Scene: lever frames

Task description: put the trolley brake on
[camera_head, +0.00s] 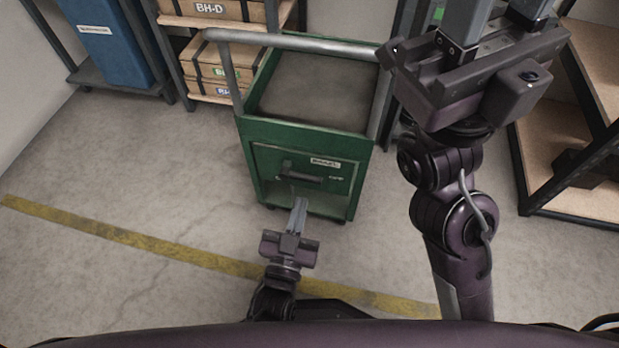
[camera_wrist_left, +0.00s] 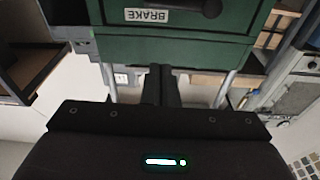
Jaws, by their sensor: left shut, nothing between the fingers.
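The green trolley (camera_head: 258,131) stands ahead, with a grey push bar on top. Its front panel has a dark brake lever (camera_head: 303,176) lying roughly level, under a white label. The label reads BRAKE in the left wrist view (camera_wrist_left: 147,16), where a dark part of the lever (camera_wrist_left: 208,8) shows at the top edge. My left gripper (camera_head: 300,202) is shut and empty, just below the lever in the head view. Its fingers also show in the left wrist view (camera_wrist_left: 161,75). My right gripper (camera_head: 497,20) is raised at the right, its fingers apart, tips cut off by the frame.
Shelves with wooden boxes (camera_head: 222,60) stand behind the trolley, and a blue bin (camera_head: 103,42) stands at the back left. A wooden shelf rack (camera_head: 548,150) is at the right. A yellow line (camera_head: 130,237) crosses the floor. The floor left of the trolley is clear.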

